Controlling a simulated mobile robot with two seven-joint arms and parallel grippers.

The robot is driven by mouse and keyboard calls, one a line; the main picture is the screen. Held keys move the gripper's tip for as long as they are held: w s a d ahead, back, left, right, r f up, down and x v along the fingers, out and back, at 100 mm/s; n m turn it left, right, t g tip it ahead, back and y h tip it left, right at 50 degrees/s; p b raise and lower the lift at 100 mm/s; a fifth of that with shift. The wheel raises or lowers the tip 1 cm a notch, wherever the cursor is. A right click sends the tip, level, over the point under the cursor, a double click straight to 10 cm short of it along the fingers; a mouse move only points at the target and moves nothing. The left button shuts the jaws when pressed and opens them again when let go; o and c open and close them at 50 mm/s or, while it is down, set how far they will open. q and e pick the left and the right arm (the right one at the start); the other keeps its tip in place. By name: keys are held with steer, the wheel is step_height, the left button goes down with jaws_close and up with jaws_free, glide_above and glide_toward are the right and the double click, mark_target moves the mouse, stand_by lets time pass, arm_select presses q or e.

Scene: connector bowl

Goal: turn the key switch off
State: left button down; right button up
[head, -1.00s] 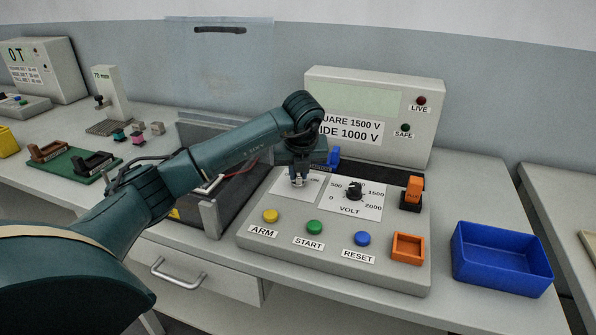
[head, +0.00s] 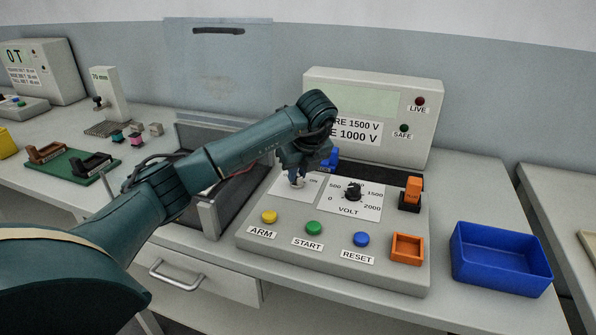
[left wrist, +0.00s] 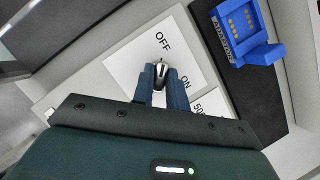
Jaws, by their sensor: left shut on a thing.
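The key switch (left wrist: 160,69) is a small silver key on a white plate with OFF and ON labels. In the left wrist view OFF lies above the key and ON below right of it. My left gripper (left wrist: 161,75) is shut on the key, one blue-grey finger on each side. In the head view the key (head: 297,183) shows at the left of the grey panel (head: 330,262), just under my left gripper (head: 296,174). The fingers hide part of the key, and I cannot tell exactly where it points. My right gripper is not in view.
Right of the key are the VOLT dial (head: 354,192) and an orange plug (head: 413,189). A blue adapter (left wrist: 243,30) sits close behind. ARM (head: 269,216), START (head: 314,228) and RESET (head: 361,239) buttons line the front. A blue bin (head: 500,262) stands right.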

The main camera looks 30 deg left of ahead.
arm_select(q)
steer(key=c, duration=1.4)
jaws_free()
steer(key=p+v, duration=0.1)
steer(key=v, duration=1.2)
steer(key=shift+s, duration=0.15)
